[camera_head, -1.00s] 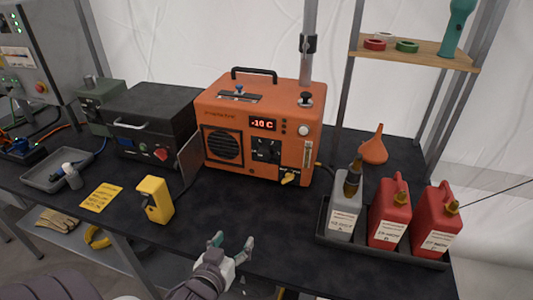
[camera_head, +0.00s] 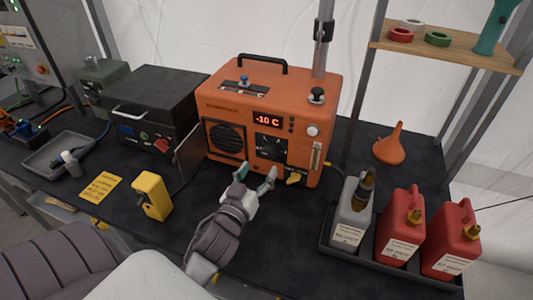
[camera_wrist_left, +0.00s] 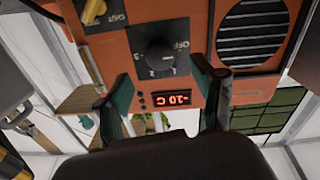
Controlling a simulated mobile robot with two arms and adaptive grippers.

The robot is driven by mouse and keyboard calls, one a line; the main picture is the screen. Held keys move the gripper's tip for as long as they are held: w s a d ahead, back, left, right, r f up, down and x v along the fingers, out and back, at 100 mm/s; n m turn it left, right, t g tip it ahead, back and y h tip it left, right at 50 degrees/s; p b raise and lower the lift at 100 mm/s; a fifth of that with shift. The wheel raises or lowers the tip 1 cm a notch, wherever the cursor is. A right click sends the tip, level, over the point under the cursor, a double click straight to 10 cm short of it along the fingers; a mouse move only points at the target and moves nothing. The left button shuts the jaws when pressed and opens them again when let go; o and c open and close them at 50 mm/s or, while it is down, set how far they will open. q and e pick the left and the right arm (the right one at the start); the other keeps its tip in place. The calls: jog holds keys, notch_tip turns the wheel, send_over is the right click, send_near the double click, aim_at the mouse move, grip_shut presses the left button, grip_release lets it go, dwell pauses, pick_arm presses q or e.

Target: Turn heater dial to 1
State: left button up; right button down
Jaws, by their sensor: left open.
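The orange heater (camera_head: 222,97) stands on the dark table, and its red display (camera_head: 268,121) reads -10 C. Its black dial (camera_head: 270,148) sits below the display on the front panel. In the left wrist view the dial (camera_wrist_left: 160,54) is upside down, with "OFF" printed beside it; the number it points at is too small to tell. My left gripper (camera_head: 256,176) is open and empty, just in front of and below the dial. In the left wrist view its fingers (camera_wrist_left: 165,95) are spread on either side of the display, apart from the dial. My right gripper is not in view.
A yellow lever (camera_head: 293,178) is low on the heater's right front. A black box (camera_head: 150,105) stands to the left, with a yellow device (camera_head: 152,196) before it. A tray (camera_head: 375,262) with a grey bottle and red cans is at right.

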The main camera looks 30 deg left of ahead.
aim_at(268, 155)
pick_arm(q)
jog(key=x, duration=0.5)
jog(key=shift+r+p, duration=0.1)
jog(key=shift+p, duration=0.25)
jog(key=shift+w, duration=0.3)
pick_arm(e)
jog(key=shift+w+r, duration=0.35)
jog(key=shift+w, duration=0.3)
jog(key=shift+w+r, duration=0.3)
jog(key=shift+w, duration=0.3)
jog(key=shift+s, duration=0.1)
pick_arm(q)
jog(key=shift+c, duration=1.9)
jog(key=c, duration=0.8)
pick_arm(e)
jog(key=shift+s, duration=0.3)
